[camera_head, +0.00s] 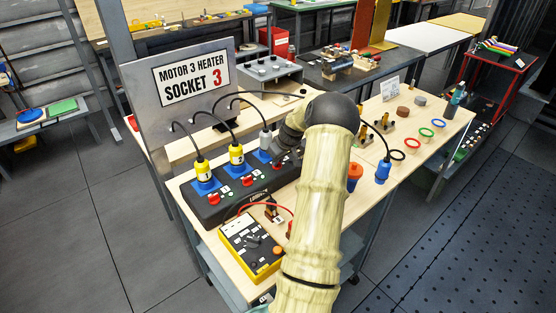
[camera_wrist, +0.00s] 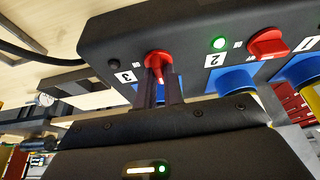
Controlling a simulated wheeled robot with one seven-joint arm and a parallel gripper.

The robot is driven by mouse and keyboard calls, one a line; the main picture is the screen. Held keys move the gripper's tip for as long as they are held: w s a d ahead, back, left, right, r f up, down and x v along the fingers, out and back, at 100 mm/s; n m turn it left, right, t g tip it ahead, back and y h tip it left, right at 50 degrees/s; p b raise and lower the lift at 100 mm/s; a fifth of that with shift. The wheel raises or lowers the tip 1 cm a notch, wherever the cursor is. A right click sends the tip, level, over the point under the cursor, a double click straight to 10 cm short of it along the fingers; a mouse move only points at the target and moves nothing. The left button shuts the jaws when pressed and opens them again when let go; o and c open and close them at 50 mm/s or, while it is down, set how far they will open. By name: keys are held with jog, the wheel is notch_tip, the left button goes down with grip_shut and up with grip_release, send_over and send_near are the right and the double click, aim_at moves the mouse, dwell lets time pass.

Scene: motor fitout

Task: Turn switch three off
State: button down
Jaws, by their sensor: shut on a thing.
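Switch three is a red knob (camera_wrist: 157,58) beside the label "3" on the black socket box (camera_wrist: 120,38) in the wrist view. My gripper (camera_wrist: 160,76) has its two dark fingers closed about this knob, one on each side, and they hide part of it. The small round lamp (camera_wrist: 113,63) near label 3 looks dark. Switch two's red knob (camera_wrist: 268,44) is to the right, with a lit green lamp (camera_wrist: 218,43) by label 2. In the head view the socket box (camera_head: 215,212) is on the bench, and my arm hides its right end.
A sign (camera_head: 190,80) reading "Motor 3 heater socket 3" stands behind the box. Yellow plugs 1 (camera_head: 203,172) and 2 (camera_head: 237,156) and a pale plug (camera_head: 265,141) with black cables stand close by. A yellow meter (camera_head: 250,250) lies in front.

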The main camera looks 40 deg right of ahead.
jog(key=c, duration=1.5)
grip_release()
jog(key=b+v, duration=0.2)
jog(key=v, duration=1.5)
jog(key=shift+r, duration=0.25)
jog(key=shift+a, duration=0.1)
